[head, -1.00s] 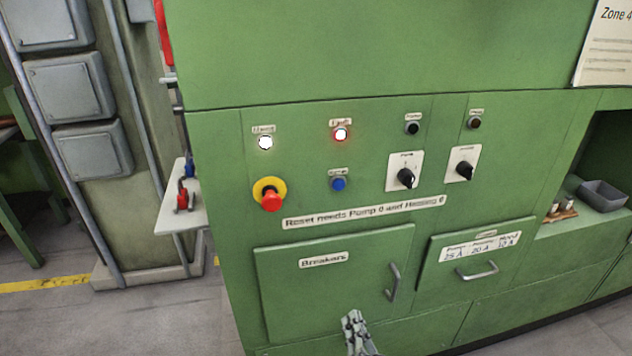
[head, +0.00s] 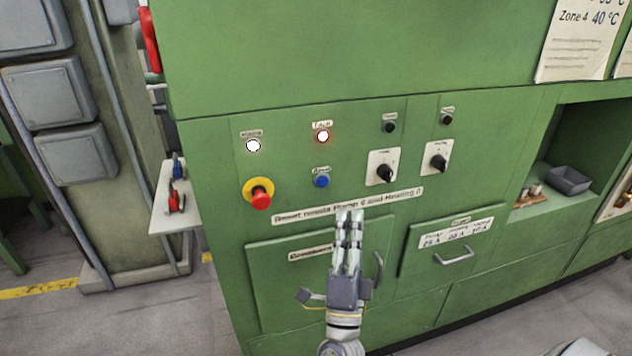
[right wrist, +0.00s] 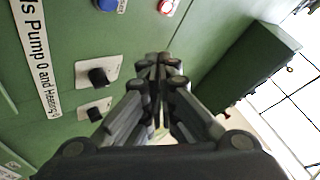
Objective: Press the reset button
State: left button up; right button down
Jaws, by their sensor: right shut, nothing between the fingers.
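The blue reset button (head: 321,181) sits on the green control panel (head: 215,135), below the lit red fault lamp (head: 323,136). It also shows at the top of the right wrist view (right wrist: 106,4), partly cut off by the edge. My right gripper (head: 349,214) is shut and empty. In the head view its fingertips point up and overlap the "Reset needs Pump 0 and Heating 0" label, below and right of the button. The right wrist view shows its closed fingers (right wrist: 158,58). Two black rotary switches, pump (head: 385,172) and heating (head: 437,162), are right of the button.
A red emergency stop (head: 260,199) on a yellow ring is left of the button. A lit white lamp (head: 253,146) is above it. Door handles (head: 455,256) stick out below the panel. A shelf with padlocks (head: 174,201) juts out at the left.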

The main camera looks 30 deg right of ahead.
aim_at(323, 181)
jog(key=shift+w, duration=0.1)
jog(key=shift+w+d+b, duration=0.35)
jog(key=shift+w+b, duration=0.05)
jog(key=shift+w, duration=1)
jog(key=shift+w+d+b, duration=0.35)
jog(key=shift+w, duration=1.1)
jog(key=shift+w+d+b, duration=0.35)
jog(key=shift+w+b, duration=0.05)
jog(key=shift+w, duration=1)
jog(key=shift+w, duration=0.15)
jog(key=shift+w+d, duration=0.1)
jog(key=shift+w, duration=0.15)
jog(key=shift+w+d+b, duration=0.1)
jog(key=shift+w+b, duration=0.2)
jog(key=shift+b, duration=0.1)
jog(key=shift+s+a+p, duration=0.25)
jog(key=shift+s+p, duration=0.05)
jog(key=shift+s, duration=0.5)
